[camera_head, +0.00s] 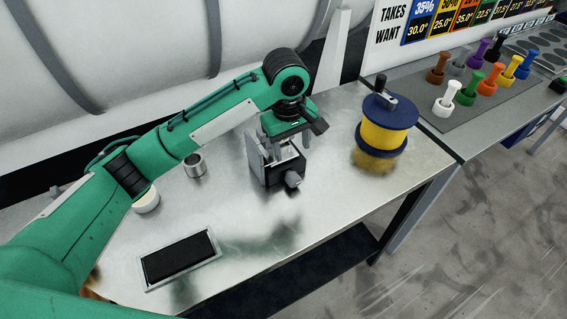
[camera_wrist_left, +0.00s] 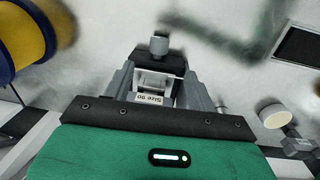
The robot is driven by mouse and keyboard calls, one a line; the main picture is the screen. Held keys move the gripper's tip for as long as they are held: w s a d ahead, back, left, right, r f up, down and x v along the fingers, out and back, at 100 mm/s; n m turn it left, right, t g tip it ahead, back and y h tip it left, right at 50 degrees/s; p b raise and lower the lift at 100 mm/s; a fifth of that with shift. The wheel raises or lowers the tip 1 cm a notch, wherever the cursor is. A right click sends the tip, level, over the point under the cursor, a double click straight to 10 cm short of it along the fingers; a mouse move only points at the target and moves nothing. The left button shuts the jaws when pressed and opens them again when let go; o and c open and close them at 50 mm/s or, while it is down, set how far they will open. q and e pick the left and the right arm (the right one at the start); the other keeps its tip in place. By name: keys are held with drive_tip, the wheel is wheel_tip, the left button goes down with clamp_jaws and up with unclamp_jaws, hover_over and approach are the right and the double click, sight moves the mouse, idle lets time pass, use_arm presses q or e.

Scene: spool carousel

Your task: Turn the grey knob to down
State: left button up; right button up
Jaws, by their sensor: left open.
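The grey knob (camera_head: 293,180) sticks out from the near side of a small black box on the metal table. It also shows in the left wrist view (camera_wrist_left: 159,45), beyond the fingertips. I cannot tell which way the knob is set. My left gripper (camera_head: 273,160) is over the box, with its fingers pointing down. In the left wrist view its two grey fingers (camera_wrist_left: 158,90) stand apart, with part of the box and a white label reading "Size 90" between them. Neither finger is seen to touch the knob. My right gripper is out of view.
A yellow spool with blue flanges (camera_head: 385,135) stands to the right. A metal cup (camera_head: 195,170), a pale round piece (camera_head: 147,206) and a black-filled tray (camera_head: 147,285) are on the left. Coloured pegs stand on a grey mat (camera_head: 450,127) farther right. The table front is clear.

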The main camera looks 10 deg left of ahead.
use_arm(q)
drive_tip(key=p, duration=0.1)
hover_over(292, 178)
wheel_tip(292, 178, down, 7)
drive_tip(key=shift+s+f, duration=0.1)
drive_tip(key=shift+f, duration=0.05)
drive_tip(key=f, duration=0.3)
drive_tip(key=f+p, duration=0.1)
drive_tip(key=f, duration=0.1)
drive_tip(key=shift+w+d+f, duration=0.1)
drive_tip(key=shift+w+d, duration=0.1)
drive_tip(key=shift+d, duration=0.05)
drive_tip(key=shift+f, duration=0.55)
drive_tip(key=c, duration=1)
drive_tip(key=shift+s+r+t+h+p, duration=0.15)
drive_tip(key=shift+t+h+p, duration=0.25)
drive_tip(key=shift+p, duration=0.5)
drive_tip(key=shift+a+t+h+p, duration=0.15)
drive_tip(key=shift+t+h+p, duration=0.3)
drive_tip(key=shift+h, duration=0.35)
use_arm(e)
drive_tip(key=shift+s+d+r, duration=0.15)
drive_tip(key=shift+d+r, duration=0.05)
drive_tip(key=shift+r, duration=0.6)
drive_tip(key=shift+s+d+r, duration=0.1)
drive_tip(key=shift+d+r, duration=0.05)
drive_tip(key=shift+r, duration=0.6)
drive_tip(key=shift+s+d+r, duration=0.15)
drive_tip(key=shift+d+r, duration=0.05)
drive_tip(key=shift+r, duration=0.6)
